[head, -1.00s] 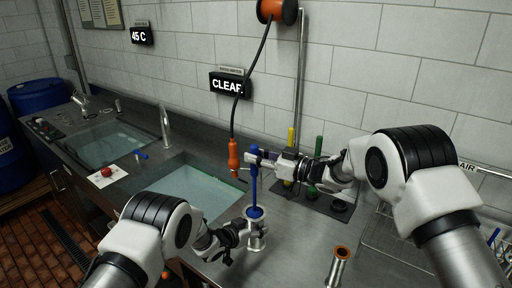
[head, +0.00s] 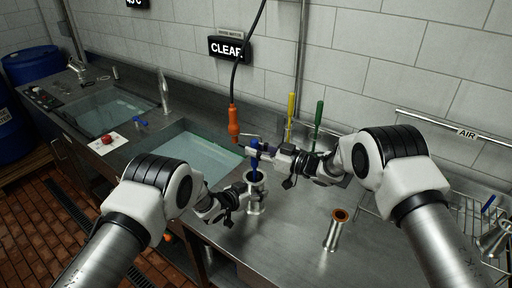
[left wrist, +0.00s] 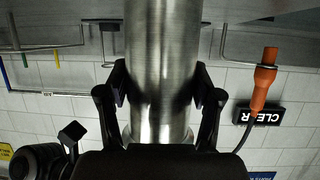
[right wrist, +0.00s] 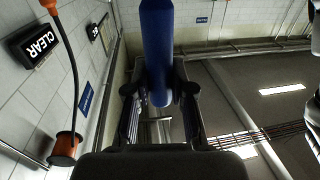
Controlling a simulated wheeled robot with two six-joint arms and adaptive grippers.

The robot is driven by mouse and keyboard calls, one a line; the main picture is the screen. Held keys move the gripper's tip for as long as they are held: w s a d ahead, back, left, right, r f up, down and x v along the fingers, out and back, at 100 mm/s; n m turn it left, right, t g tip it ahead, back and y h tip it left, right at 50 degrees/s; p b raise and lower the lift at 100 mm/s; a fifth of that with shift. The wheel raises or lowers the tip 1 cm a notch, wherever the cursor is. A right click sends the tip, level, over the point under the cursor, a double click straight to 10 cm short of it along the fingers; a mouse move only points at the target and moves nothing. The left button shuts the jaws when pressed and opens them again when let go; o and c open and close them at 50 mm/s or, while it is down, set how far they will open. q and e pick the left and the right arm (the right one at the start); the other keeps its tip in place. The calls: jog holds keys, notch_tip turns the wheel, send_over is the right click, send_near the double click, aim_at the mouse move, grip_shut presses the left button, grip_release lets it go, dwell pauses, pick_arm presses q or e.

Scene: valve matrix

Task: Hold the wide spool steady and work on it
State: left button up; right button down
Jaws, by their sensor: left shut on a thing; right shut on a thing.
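The wide spool (head: 256,205) is a shiny steel flanged tube standing upright on the counter in the head view. My left gripper (head: 241,196) is shut on its side, and the left wrist view shows its fingers on both sides of the steel body (left wrist: 162,50). My right gripper (head: 262,160) is shut on a blue-handled tool (head: 254,149) above the spool. The tool is roughly upright, and its lower part goes into the spool's open top, so that end is hidden. The blue handle also shows between the fingers in the right wrist view (right wrist: 157,45).
A second steel spool with an orange-lined mouth (head: 335,231) stands to the right. Yellow (head: 291,113) and green (head: 318,115) handled tools stand behind. A water-filled basin (head: 195,155) lies left, and an orange nozzle (head: 234,124) hangs behind. A wire rack (head: 465,215) is at right.

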pick_arm(q)
jog(key=shift+f, duration=0.1)
pick_arm(e)
notch_tip(320, 180, up, 14)
dwell(0.5)
jog(key=shift+f, duration=0.1)
notch_tip(320, 180, down, 14)
jog(key=shift+r, duration=0.1)
dwell(0.5)
notch_tip(320, 180, up, 14)
dwell(0.7)
